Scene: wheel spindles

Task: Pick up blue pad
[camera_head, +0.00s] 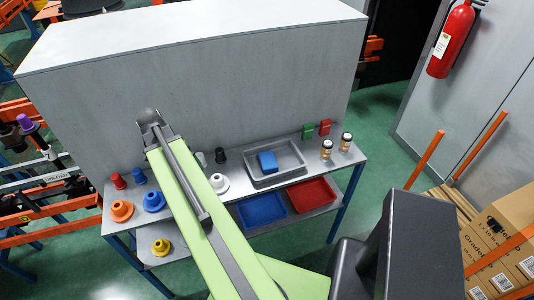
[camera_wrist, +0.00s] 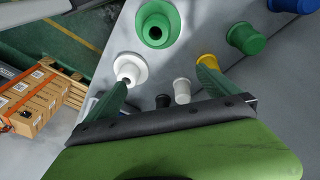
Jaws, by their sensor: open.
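The blue pad (camera_head: 267,161) lies in a grey tray (camera_head: 289,155) on the table top, against the tray's left part, to the right of my arm in the head view. It does not show in the wrist view. My gripper (camera_wrist: 162,78) is open and empty in the wrist view, with its two green fingers apart. Its fingers point toward a white flanged spindle (camera_wrist: 130,68) and a small yellow one (camera_wrist: 207,62). In the head view my arm hides the gripper, so its distance from the pad cannot be told there.
A green flanged spindle (camera_wrist: 155,28) and a green cup (camera_wrist: 246,38) stand ahead. Small green (camera_head: 308,131) and red (camera_head: 325,127) blocks and two jars (camera_head: 327,149) stand near the tray. Blue (camera_head: 262,210) and red (camera_head: 312,194) bins sit below. A grey panel (camera_head: 250,85) rises behind.

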